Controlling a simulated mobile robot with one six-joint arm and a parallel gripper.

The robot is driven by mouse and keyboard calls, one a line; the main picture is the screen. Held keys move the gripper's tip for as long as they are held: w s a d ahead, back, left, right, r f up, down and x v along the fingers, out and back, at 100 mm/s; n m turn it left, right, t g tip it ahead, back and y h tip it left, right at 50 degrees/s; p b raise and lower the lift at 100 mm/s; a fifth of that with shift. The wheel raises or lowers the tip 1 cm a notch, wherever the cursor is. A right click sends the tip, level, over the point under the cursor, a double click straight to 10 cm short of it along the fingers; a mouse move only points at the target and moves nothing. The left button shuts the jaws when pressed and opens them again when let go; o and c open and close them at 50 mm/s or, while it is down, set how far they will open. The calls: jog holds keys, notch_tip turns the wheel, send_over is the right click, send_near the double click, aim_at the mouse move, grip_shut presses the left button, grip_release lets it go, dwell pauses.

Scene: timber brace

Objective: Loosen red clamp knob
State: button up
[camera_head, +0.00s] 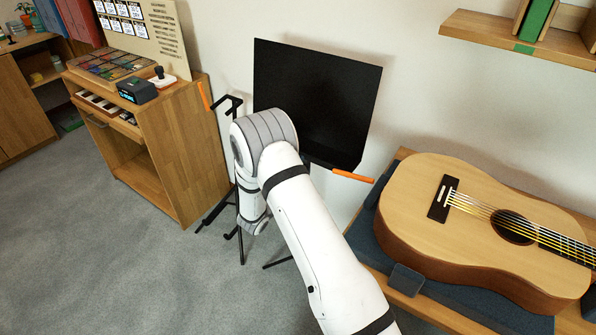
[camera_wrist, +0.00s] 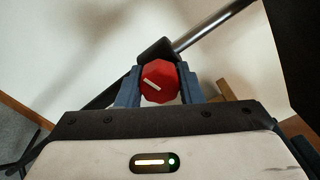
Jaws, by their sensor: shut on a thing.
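The red clamp knob (camera_wrist: 159,82) shows in the wrist view as a faceted red knob with a white mark slanting across its face. My gripper (camera_wrist: 158,88) has its two blue-grey fingers on either side of the knob and is shut on it. Behind the knob is a dark clamp body (camera_wrist: 157,49) with a grey metal rod (camera_wrist: 212,24) running up to the right. In the head view my white arm hides the gripper and the knob. The black stand (camera_head: 318,100) with a flat panel and orange-tipped arms stands behind my arm.
A guitar (camera_head: 470,225) lies on a blue-padded wooden bench at the right, close to my arm. A wooden cabinet (camera_head: 180,150) stands left of the stand. A wall shelf (camera_head: 490,39) is at the upper right. Grey floor (camera_head: 90,250) is free at the left.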

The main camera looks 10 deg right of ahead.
jog(key=shift+s+f+n+p, duration=0.1)
jog(key=shift+n+p, duration=0.8)
jog(key=shift+n, duration=0.8)
jog(key=o, duration=1)
jog(key=shift+c, duration=0.2)
jog(key=v, duration=0.7)
jog(key=shift+s+a, duration=0.25)
jog(key=shift+a, duration=0.15)
